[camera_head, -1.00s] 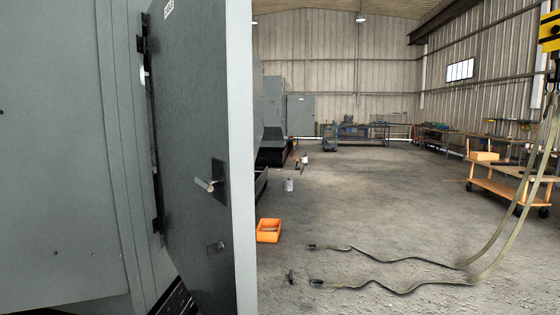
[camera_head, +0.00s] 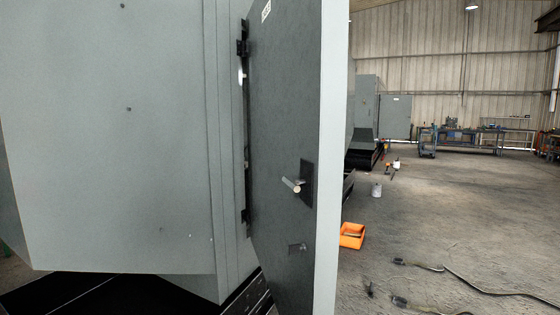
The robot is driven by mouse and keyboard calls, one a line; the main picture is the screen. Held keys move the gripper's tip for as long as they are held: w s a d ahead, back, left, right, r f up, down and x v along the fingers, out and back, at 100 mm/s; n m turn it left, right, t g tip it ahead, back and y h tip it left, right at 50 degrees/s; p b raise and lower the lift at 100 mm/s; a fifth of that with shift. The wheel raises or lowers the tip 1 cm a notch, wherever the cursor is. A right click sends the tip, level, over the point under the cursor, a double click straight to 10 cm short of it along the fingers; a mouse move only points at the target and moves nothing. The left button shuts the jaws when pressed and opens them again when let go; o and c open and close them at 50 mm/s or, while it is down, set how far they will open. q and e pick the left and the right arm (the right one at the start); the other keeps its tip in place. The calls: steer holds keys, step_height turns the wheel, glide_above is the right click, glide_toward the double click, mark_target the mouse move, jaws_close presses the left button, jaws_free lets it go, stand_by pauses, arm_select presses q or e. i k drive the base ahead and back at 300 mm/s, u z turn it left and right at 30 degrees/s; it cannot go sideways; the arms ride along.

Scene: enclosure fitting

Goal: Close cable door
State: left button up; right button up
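The cable door (camera_head: 275,120) is a tall dark grey panel with a light edge, standing swung out from the grey enclosure (camera_head: 110,130). Its hinges show along its left side, next to the enclosure wall. A metal handle (camera_head: 291,185) on a dark plate sticks out from the door's face. A small latch plate (camera_head: 298,247) sits below the handle. A white label is near the top. Neither of my grippers is in view.
An orange bin (camera_head: 352,236) and a pale can (camera_head: 376,190) stand on the floor right of the door. Workbenches (camera_head: 475,138) line the back wall. Open concrete floor lies between.

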mark_target(296, 51)
steer(key=i, duration=0.95)
